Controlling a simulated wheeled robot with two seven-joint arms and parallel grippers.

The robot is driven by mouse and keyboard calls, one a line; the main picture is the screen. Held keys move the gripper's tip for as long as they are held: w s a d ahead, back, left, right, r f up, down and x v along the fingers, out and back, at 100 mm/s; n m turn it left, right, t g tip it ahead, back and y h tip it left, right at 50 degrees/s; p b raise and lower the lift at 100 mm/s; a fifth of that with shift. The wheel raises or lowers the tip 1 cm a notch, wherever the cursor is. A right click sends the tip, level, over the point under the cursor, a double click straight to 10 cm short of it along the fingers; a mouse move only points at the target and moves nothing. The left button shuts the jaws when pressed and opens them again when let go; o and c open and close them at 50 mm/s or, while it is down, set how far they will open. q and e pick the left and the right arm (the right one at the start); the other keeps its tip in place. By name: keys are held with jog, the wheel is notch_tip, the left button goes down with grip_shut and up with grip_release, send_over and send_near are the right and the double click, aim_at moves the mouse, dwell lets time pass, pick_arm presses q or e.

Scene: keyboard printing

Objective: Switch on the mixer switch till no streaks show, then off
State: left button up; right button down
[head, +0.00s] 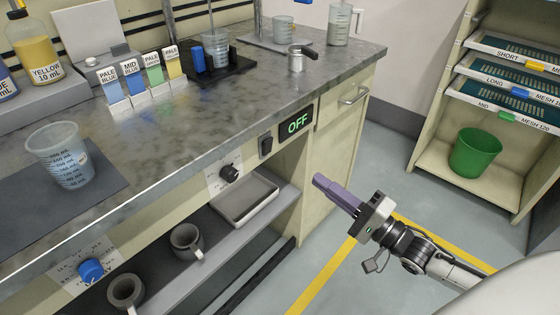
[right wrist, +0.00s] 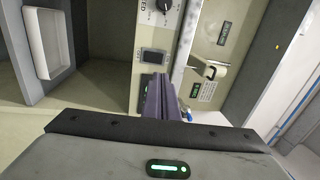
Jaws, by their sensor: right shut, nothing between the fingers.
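The mixer switch (head: 265,146) is a black rocker on the bench's front panel. A display (head: 297,124) beside it reads OFF in green. The switch also shows in the right wrist view (right wrist: 155,57), just beyond my fingers. My right gripper (head: 320,181) is shut and empty, held in front of the bench, right of and below the switch, apart from it. Its purple fingers also show in the right wrist view (right wrist: 160,85). A clear beaker (head: 216,50) stands on a black base (head: 238,68) at the back; any streaks inside are too small to tell. My left gripper is not in view.
A black knob (head: 230,173) sits left of the switch, above a grey tray (head: 246,199). A cabinet handle (head: 354,95) juts out at right. A graduated cup (head: 58,155) stands on the bench at left. Open floor lies before the shelf (head: 440,170).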

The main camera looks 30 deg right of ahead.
aim_at(269, 143)
jog(key=shift+d, duration=0.1)
dwell(0.3)
jog(key=b+x, duration=0.1)
jog(key=x, duration=1.3)
